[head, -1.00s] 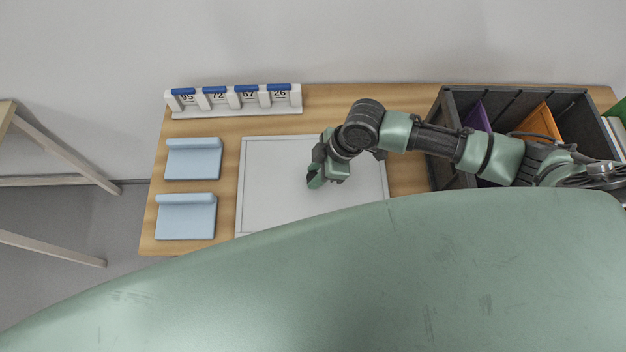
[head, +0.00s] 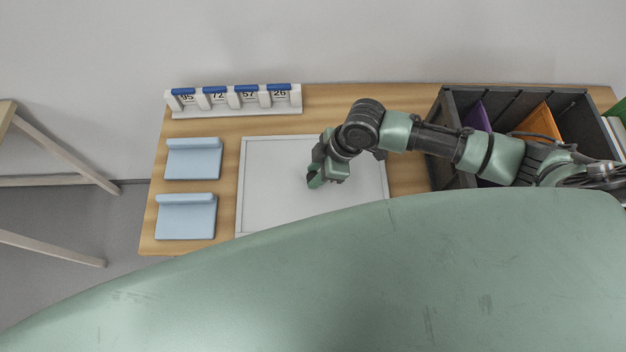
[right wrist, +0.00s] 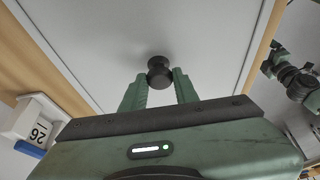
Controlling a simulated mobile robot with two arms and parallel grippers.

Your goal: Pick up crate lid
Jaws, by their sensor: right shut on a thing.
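The crate lid (head: 268,165) is a flat whitish panel with a thin raised rim, lying over the middle of the wooden table. Its black knob (right wrist: 160,72) stands up from its face in the right wrist view. My right gripper (head: 317,180) is over the middle of the lid, pointing down. In the right wrist view, its two green fingers (right wrist: 160,85) are on either side of the knob and shut on it. In the head view the gripper hides the knob. I cannot tell whether the lid is clear of the table.
A dark crate (head: 437,141) with purple and orange dividers stands open at the right. A white number rack (head: 235,111) with blue clips is at the back left. Two light-blue rests (head: 193,162) (head: 186,222) lie left of the lid. My green body hides the table's front.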

